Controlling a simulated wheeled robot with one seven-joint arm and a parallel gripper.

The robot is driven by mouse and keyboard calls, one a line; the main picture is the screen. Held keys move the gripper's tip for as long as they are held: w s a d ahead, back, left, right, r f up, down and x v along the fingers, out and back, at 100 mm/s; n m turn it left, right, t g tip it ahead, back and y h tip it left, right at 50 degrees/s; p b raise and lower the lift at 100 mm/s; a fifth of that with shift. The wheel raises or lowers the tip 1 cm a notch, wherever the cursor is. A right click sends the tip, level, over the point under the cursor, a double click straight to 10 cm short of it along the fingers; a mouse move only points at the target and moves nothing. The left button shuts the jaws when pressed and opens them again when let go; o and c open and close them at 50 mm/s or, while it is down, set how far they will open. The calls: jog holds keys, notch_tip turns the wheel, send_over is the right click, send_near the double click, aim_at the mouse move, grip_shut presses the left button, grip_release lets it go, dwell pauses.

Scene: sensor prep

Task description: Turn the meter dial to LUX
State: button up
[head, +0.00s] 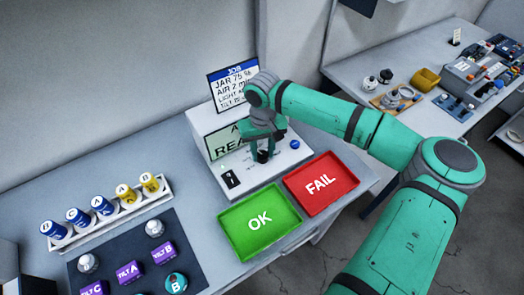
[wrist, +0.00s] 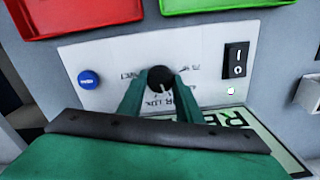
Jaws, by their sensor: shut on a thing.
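The meter (head: 208,128) is a white box with a sloped front panel and a green display, partly hidden by my arm in the head view. Its black dial (wrist: 160,78) is in the middle of the panel in the wrist view. My gripper (wrist: 161,88) is shut on the dial, one green finger on each side. A light pointer mark shows on the dial's near side. Printed labels surround the dial; "LUX" seems to be among those near the fingers, but the print is small and partly covered. I cannot tell exactly which label the pointer meets.
A black rocker switch (wrist: 236,60) and a blue button (wrist: 89,79) flank the dial. A green OK tray (head: 260,222) and a red FAIL tray (head: 321,183) lie before the meter. A rack (head: 108,220) of blue and yellow jars stands left. A job card (head: 234,85) stands behind.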

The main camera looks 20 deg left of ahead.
aim_at(263, 154)
jog(key=m, duration=0.4)
jog(key=shift+d+m, duration=0.1)
jog(key=shift+m, duration=1.5)
jog(key=o, duration=1.1)
jog(key=shift+c, duration=0.2)
notch_tip(263, 154, up, 11)
